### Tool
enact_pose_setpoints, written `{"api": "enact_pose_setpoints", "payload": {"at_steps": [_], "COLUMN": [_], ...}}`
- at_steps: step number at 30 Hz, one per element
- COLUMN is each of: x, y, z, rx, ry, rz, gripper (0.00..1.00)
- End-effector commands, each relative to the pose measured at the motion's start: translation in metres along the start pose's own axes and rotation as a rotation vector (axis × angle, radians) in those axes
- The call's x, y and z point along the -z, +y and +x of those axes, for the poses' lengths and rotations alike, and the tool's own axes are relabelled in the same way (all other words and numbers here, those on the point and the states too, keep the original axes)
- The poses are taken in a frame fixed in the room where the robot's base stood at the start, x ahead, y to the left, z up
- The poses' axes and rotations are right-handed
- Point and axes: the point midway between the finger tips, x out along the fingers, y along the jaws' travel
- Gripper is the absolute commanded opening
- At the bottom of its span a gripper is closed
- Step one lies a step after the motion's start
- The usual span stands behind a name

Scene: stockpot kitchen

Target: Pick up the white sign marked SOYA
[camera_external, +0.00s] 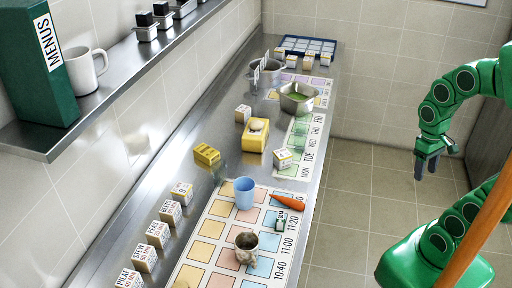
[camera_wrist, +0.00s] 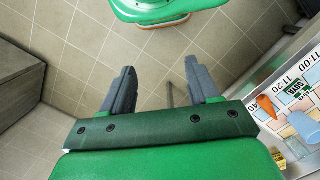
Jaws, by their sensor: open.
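A small white and green sign (camera_external: 281,219) stands on the printed mat beside the carrot in the external view; its lettering is too small to read there. In the wrist view the sign (camera_wrist: 295,89) shows at the right edge, and its marking seems to read SOYA. My gripper (camera_external: 427,168) hangs over the floor to the right of the counter, well apart from the sign.
An orange carrot (camera_external: 288,202), a blue cup (camera_external: 244,192) and a filled mug (camera_external: 247,247) are close to the sign. Several labelled blocks line the counter's left side. A wooden pole (camera_external: 473,243) stands at the right. Floor (camera_external: 350,220) lies clear between counter and arm.

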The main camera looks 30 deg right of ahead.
Motion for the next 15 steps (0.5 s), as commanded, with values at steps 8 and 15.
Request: {"api": "enact_pose_setpoints", "payload": {"at_steps": [8,15], "x": [0.006,0.033], "y": [-0.008,-0.044], "z": [0.001,0.004], "rx": [0.022,0.119], "ry": [-0.015,-0.078], "rz": [0.005,0.04], "gripper": [0.6,0.6]}}
